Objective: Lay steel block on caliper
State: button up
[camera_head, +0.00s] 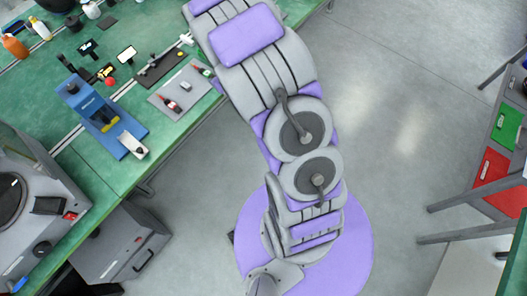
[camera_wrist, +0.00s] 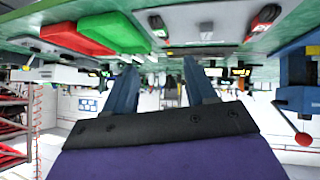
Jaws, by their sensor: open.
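My gripper (camera_wrist: 160,66) is open in the wrist view, with its two blue fingers apart and nothing between them. The wrist picture is upside down, and the green bench hangs across its top. In the head view my arm reaches to the top edge, and the gripper does not show clearly there. A long dark tool with a pale end (camera_head: 162,66), possibly the caliper, lies on the bench left of my arm. I cannot pick out the steel block with certainty in either view.
A grey plate (camera_head: 172,96) carries red-and-black pieces at the bench's edge. A blue device (camera_head: 92,110) stands left of it; its red ball knob (camera_wrist: 303,139) shows in the wrist view. Green (camera_wrist: 112,31) and red (camera_wrist: 76,39) blocks show there too. Bare floor (camera_head: 400,130) lies right of my arm.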

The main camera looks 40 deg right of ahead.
jog(key=s+r+m+g+h, duration=0.3)
jog(key=s+r+g, duration=0.2)
jog(key=s+r, duration=0.8)
jog(key=s+a+r+g+y, duration=0.1)
jog(key=s+a+r+g, duration=0.1)
jog(key=s, duration=0.7)
jog(key=s+a+r+g+y, duration=0.1)
jog(key=s+a+r+g, duration=0.1)
jog(key=s, duration=0.7)
jog(key=s+a+r+g+y, duration=0.1)
jog(key=s+a+r, duration=0.3)
jog(key=s, duration=0.6)
jog(key=shift+a+g, duration=0.75)
jog(key=shift+g, duration=0.05)
